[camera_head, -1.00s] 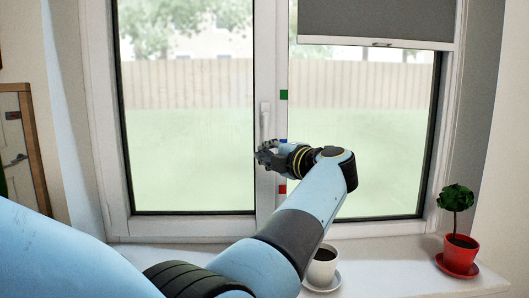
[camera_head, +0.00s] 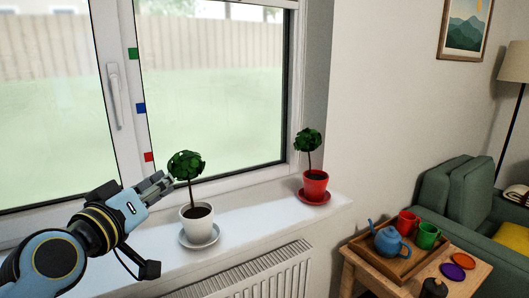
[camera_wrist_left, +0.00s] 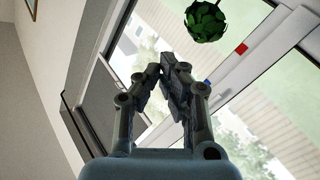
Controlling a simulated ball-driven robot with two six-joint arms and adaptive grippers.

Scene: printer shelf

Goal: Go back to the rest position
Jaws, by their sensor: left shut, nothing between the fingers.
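My left gripper (camera_head: 160,186) is shut and empty. In the head view it is at the lower left, in front of the window sill, with its fingertips close to the small tree in the white pot (camera_head: 197,222); I cannot tell whether they touch. In the left wrist view the gripper (camera_wrist_left: 168,62) has its fingers together, and the green crown of a plant (camera_wrist_left: 206,22) shows beyond them. My right gripper is not in view.
The window handle (camera_head: 116,95) is upright on the frame. A red pot (camera_head: 315,186) stands further right on the sill (camera_head: 255,208). A radiator (camera_head: 255,278) is below. At the lower right, a wooden table (camera_head: 470,276) carries a tray (camera_head: 358,243) with a blue teapot (camera_head: 388,240) and mugs.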

